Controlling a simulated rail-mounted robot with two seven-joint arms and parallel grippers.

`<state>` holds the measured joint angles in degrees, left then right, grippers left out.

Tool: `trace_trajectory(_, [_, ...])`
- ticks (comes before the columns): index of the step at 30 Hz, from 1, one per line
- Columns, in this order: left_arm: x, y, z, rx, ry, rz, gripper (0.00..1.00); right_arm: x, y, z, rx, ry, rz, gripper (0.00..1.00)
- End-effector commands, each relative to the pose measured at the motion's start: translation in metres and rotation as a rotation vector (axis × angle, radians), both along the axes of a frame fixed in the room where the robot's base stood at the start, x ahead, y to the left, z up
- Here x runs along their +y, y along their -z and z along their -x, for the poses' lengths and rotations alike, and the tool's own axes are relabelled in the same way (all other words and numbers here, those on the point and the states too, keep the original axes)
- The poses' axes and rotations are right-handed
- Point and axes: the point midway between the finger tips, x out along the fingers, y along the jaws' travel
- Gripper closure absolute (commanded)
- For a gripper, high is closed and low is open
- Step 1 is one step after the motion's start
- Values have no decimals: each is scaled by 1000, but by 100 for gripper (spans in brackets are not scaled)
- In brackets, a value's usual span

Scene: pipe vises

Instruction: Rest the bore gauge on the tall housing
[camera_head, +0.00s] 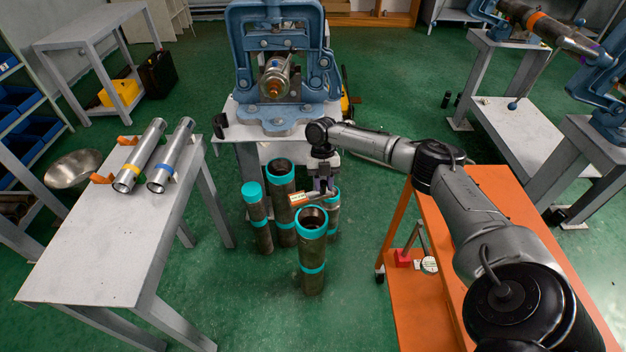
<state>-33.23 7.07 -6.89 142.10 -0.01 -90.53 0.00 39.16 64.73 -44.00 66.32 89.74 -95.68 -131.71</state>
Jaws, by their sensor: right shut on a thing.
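My right gripper (323,187) hangs from the arm that comes in from the right. It is shut on a small orange and white tool, which looks like the bore gauge (301,198), above or beside the group of upright housings. The housings are dark, rusty cylinders with teal bands: a front one (313,259) with an open top, a back one (281,212), a left one (258,222) and a right one (334,218) partly hidden. Which is tallest is hard to tell. I cannot tell whether the gauge touches a housing. My left gripper is not in view.
A blue pipe vise (275,119) stands on a bench behind the housings. A grey table (98,245) at left holds two metal tubes (155,155). An orange cart (428,290) stands at right below my arm. Green floor is clear in front of the housings.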

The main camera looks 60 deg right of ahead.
Motion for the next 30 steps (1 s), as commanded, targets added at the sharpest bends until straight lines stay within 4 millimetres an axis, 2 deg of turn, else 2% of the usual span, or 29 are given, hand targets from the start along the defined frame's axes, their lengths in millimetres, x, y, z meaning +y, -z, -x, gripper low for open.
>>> trace_trajectory(6, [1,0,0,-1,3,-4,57,0,-2,2,-3,-143,-1,100])
trace_trajectory(14, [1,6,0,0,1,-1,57,0,4,2,-4,-169,0,100])
trace_trajectory(20, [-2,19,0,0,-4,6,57,0,16,2,-3,-168,0,100])
trace_trajectory(30, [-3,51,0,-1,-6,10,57,0,44,2,-4,-167,-1,100])
